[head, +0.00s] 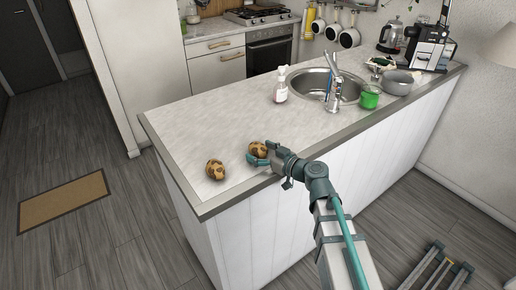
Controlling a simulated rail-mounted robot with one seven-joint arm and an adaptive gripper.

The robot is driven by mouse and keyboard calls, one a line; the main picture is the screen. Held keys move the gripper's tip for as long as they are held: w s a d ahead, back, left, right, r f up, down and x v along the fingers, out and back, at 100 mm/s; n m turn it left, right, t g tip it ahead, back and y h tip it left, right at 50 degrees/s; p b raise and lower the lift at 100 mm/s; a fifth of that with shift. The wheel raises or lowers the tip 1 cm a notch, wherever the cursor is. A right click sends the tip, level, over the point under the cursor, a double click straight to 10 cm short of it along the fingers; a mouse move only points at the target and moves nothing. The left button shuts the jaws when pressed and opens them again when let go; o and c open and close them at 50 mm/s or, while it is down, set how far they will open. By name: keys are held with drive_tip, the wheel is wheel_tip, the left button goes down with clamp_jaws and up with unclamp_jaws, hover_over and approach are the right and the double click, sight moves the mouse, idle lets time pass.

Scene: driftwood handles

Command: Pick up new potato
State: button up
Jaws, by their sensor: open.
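Two round brown mottled potatoes lie near the left front part of the pale countertop. One potato (215,169) lies by itself near the left edge. The other potato (258,149) is farther right, right at my gripper (262,154). My gripper reaches in from the right, low over the counter, with its teal fingers open around or beside this potato. I cannot tell whether the fingers touch it. Part of this potato's lower side is hidden by a finger.
The countertop (206,131) has a wide clear area behind the potatoes. A white pump bottle (280,86), a sink (313,84) with a tap, a green cup (370,97) and a grey pot (397,83) stand farther right. The counter's front edge runs under my arm.

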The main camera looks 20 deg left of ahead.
sight(260, 146)
drive_tip(key=c, duration=1.3)
drive_tip(key=shift+r, duration=0.1)
drive_tip(key=shift+r+b, duration=0.75)
drive_tip(key=shift+r, duration=0.65)
drive_tip(key=s+d+r+b, duration=0.8)
drive_tip(key=s+r+b, duration=0.2)
drive_tip(key=s+b, duration=0.1)
drive_tip(key=shift+s+b, duration=0.25)
drive_tip(key=shift+b, duration=0.15)
